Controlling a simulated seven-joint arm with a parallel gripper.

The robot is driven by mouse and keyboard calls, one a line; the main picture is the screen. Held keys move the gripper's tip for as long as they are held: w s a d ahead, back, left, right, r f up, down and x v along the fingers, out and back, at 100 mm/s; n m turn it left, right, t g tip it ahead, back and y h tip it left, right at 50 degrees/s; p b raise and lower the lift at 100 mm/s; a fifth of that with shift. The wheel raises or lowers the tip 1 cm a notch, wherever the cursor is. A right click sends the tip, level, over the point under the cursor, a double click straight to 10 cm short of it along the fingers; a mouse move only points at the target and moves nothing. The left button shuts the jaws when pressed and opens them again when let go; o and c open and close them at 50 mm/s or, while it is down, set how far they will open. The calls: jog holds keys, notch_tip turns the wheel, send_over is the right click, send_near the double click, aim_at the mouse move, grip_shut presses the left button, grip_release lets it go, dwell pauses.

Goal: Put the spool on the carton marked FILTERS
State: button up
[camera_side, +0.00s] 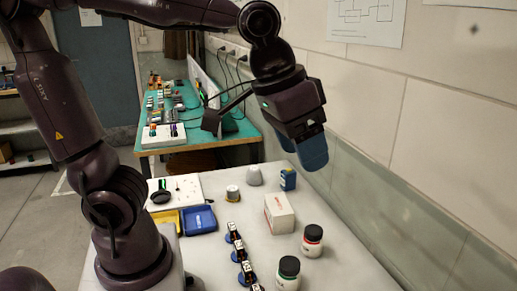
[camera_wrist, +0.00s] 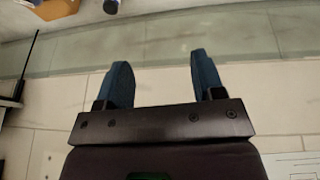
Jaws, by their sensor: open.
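My gripper (camera_side: 302,158) is open and empty, its blue fingers high above the back right of the bench; they stand apart in the wrist view (camera_wrist: 160,62). A small white and yellow round piece (camera_side: 232,193), which may be the spool, stands on the bench left of and below the gripper. A white carton (camera_side: 279,214) with reddish marks stands in the middle. A smaller blue carton (camera_side: 288,179) stands behind it, below the gripper. The print on both is too small to read, so I cannot tell which is marked FILTERS.
A grey-white cone-shaped piece (camera_side: 254,175) stands by the blue carton. Several dark parts on blue discs (camera_side: 239,255) form a row. A blue tray (camera_side: 199,220) is at left. The wall (camera_side: 430,120) bounds the right.

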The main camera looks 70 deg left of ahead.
jog(key=s+a+f+t+y, duration=0.1)
jog(key=s+a+f, duration=0.1)
jog(key=s+a, duration=0.4)
jog(key=shift+s+a+t, duration=0.3)
jog(key=shift+s+a, duration=0.1)
jog(key=shift+s, duration=0.1)
